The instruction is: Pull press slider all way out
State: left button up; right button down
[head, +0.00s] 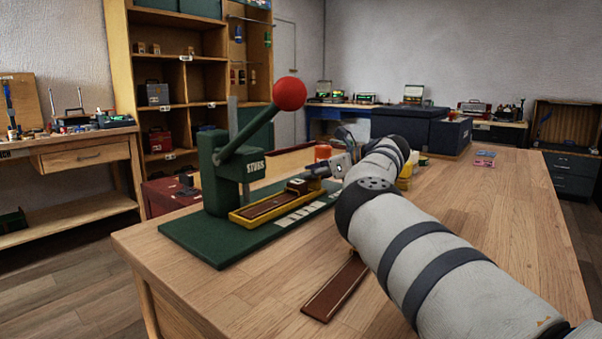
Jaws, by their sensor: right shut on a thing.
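The green press (221,175) stands on its green base plate (200,242) on the wooden table. Its lever with a red ball (289,93) slants up to the right. The yellow slider (247,220) with a brown strip in it lies along the base and extends out to the right from under the press head. My right gripper (322,172) is at the right end of the slider, shut on it; the fingertips are small and partly hidden in the picture. My left gripper is out of view.
A brown strip (335,288) lies on the table (480,230) below my right arm. An orange-red object (323,152) and a yellow object (404,182) stand near the gripper. Pink and blue cards (484,158) lie farther back. The right side of the table is clear.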

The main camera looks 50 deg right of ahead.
jog(key=shift+w+d, duration=0.1)
jog(key=shift+d, duration=0.55)
jog(key=c, duration=1.6)
grip_release()
jog(key=shift+o, duration=0.2)
jog(key=a+v, duration=0.1)
jog(key=v, duration=1.1)
jog(key=shift+d, duration=0.45)
jog(key=shift+c, duration=0.6)
